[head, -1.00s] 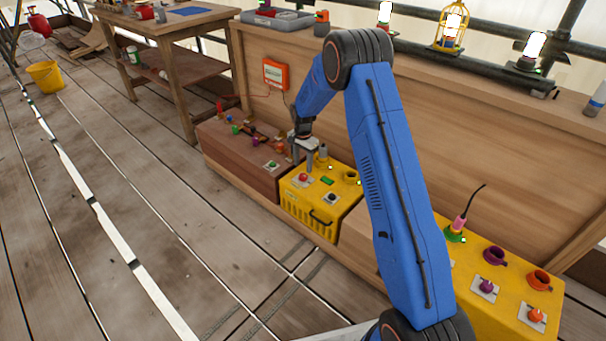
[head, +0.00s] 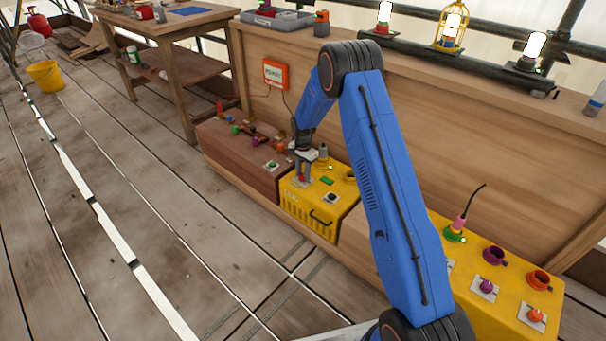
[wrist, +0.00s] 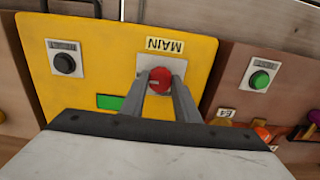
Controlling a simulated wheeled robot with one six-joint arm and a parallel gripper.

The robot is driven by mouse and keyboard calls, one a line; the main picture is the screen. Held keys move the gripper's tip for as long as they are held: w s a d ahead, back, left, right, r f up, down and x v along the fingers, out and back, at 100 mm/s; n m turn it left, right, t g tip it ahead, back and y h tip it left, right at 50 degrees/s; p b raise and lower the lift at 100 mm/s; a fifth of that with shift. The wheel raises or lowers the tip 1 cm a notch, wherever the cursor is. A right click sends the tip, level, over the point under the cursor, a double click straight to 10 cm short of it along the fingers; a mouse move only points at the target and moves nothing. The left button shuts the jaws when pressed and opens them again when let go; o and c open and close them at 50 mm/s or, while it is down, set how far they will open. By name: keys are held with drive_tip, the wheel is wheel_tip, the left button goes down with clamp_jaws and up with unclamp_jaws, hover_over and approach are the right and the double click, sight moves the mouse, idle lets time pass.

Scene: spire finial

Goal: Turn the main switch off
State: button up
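The main switch is a red round knob (wrist: 160,80) on a pale plate, under a label reading MAIN (wrist: 165,45) that appears upside down in the wrist view. It sits on top of the yellow box (head: 318,216). My gripper (head: 303,180) points down at the knob in the head view, its fingers hiding most of it. In the wrist view my gripper (wrist: 160,84) has one finger on each side of the knob, close against it, and looks shut on it. A pale mark shows on the knob's face.
On the yellow box are a black button (wrist: 65,63) and a green rectangle (wrist: 110,102). A brown box with a green button (wrist: 260,79) adjoins it. Several coloured controls stand on the brown box (head: 238,160).

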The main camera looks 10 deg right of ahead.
drive_tip(key=shift+n, duration=0.3)
drive_tip(key=n, duration=1.3)
drive_tip(key=shift+n, duration=2.1)
drive_tip(key=o, duration=1)
drive_tip(key=shift+o, duration=0.2)
